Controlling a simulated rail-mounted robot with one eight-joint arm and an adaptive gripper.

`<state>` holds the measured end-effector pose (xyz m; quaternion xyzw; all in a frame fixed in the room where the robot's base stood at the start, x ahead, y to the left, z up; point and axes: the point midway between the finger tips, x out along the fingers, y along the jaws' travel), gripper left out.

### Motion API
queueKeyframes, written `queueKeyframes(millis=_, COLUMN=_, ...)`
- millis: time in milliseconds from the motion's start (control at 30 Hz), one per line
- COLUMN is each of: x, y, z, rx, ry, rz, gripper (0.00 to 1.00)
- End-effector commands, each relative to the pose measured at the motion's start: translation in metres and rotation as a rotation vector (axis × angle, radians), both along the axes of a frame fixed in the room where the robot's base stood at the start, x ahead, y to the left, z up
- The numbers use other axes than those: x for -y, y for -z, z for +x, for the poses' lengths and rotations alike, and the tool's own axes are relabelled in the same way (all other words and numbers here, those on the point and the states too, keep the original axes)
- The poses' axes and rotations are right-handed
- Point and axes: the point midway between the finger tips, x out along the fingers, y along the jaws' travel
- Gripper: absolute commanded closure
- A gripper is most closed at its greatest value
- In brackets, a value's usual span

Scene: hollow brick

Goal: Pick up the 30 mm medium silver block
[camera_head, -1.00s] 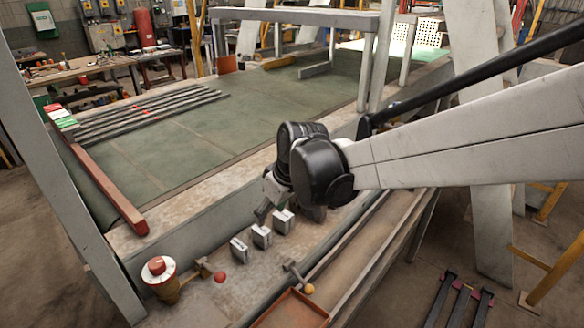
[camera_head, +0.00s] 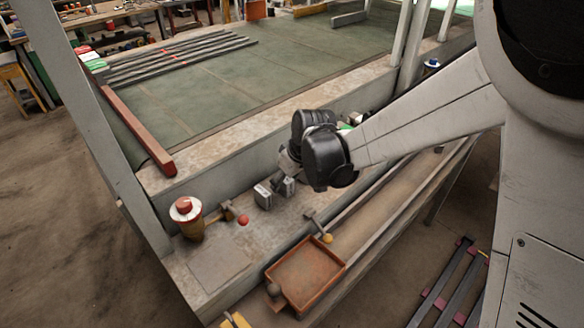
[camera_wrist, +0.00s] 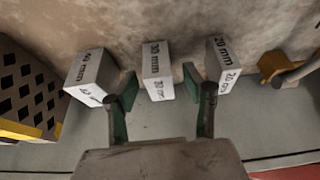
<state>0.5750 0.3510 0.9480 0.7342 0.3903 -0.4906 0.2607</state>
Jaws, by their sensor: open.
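The 30 mm block (camera_wrist: 157,72), silver-grey with a black label, stands in the middle of three blocks in the wrist view. My gripper (camera_wrist: 162,88) is open, with one green-padded finger on each side of this block's near end. Gaps show between the pads and the block, and nothing is held. A larger block (camera_wrist: 90,74) stands to its left and the 20 mm block (camera_wrist: 222,64) to its right. In the head view, two silver blocks (camera_head: 263,196) (camera_head: 287,186) show beside my black wrist, which hides my fingers and probably the other block.
A dark perforated box (camera_wrist: 28,92) with a yellow edge is at left in the wrist view. In the head view, a red-topped button post (camera_head: 187,218), a red ball (camera_head: 243,220) and an orange tray (camera_head: 305,272) are nearby. A raised ledge (camera_head: 225,155) runs behind the blocks.

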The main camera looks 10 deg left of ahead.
Motion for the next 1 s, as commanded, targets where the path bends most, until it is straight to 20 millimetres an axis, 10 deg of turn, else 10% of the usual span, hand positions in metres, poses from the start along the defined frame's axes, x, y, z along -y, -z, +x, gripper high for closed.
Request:
queueKeyframes(millis=367, x=-0.0024, y=0.0073, z=0.0016, rx=0.000, ry=0.000, rz=0.000, gripper=0.54)
queueKeyframes(millis=700, x=-0.0022, y=0.0072, z=0.0017, rx=0.000, ry=0.000, rz=0.000, gripper=0.99)
queueKeyframes(millis=1000, x=-0.0022, y=0.0063, z=0.0017, rx=0.000, ry=0.000, rz=0.000, gripper=1.00)
